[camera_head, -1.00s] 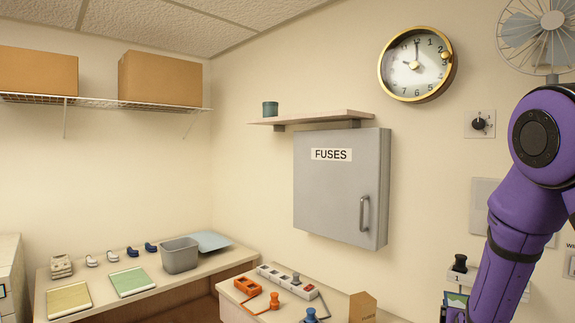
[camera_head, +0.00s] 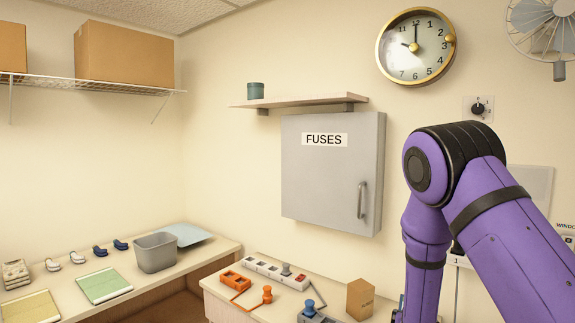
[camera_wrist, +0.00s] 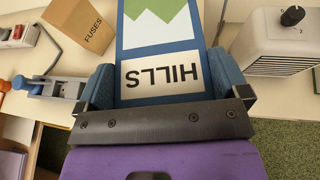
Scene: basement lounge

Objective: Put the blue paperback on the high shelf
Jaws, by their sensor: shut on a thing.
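The blue paperback (camera_wrist: 130,95), with a white label reading HILLS and a green and white picture, is between the fingers of my gripper (camera_wrist: 163,82) in the wrist view. The gripper is shut on it. In the head view the gripper and book are out of sight, below or behind my purple arm. A pale wall shelf (camera_head: 300,101) is above the grey fuse cabinet, with a dark green pot (camera_head: 256,90) at its left end. A white wire shelf (camera_head: 110,86) on the left wall bears cardboard boxes (camera_head: 138,53).
The fuse cabinet (camera_head: 335,190) juts out under the pale shelf. The right bench holds a FUSES box (camera_head: 360,299), also in the wrist view (camera_wrist: 80,24), and a power strip (camera_head: 275,272). A grey bin (camera_head: 155,253) stands left. A heater (camera_wrist: 275,42) is right of the book.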

